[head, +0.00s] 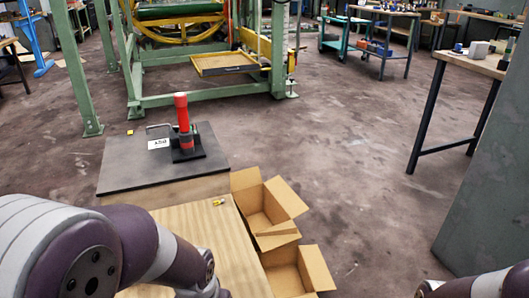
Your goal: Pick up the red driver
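A tall red driver (182,112) stands upright at a dark stand (187,153) on the black board in the head view. Its upper part is a plain red handle; an orange-red section shows lower down, and I cannot tell where the driver ends and the stand begins. A thin bent metal rod (157,126) reaches out to its left. My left arm comes in at the lower left and my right arm at the lower right corner. Neither gripper's fingers show, and both arms are well apart from the driver.
The black board (125,172) lies at the far end of a wooden table (185,222). A small yellow item (218,202) lies on the wood. Open cardboard boxes (283,195) stand beside the table's right edge.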

